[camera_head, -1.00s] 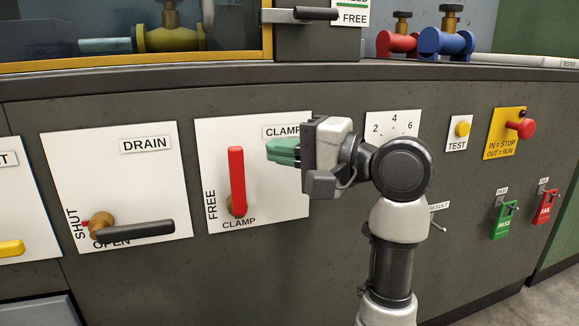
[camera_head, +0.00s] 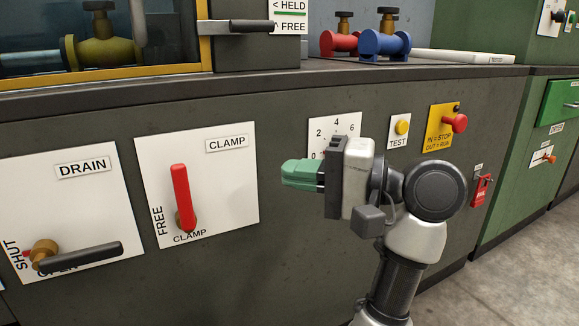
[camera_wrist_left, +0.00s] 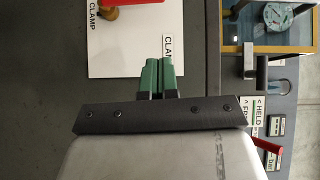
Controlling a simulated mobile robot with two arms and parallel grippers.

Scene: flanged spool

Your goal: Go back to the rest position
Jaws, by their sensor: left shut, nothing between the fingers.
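My left gripper (camera_head: 300,174) is shut and empty, its green fingertips together. In the head view it hangs in front of the grey panel, to the right of the CLAMP plate (camera_head: 225,205) and apart from it. The red clamp lever (camera_head: 181,192) stands upright on that plate, its lower end by the CLAMP label. In the left wrist view the green fingers (camera_wrist_left: 156,75) point toward the white plate's edge (camera_wrist_left: 130,60). My right gripper does not show.
The DRAIN plate (camera_head: 70,180) with its black lever (camera_head: 85,257) is at left. The TEST button (camera_head: 402,127) and red stop knob (camera_head: 455,123) are right of my gripper. Red and blue flanged spools (camera_head: 385,43) stand on the bench. Open floor (camera_head: 510,270) lies at right.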

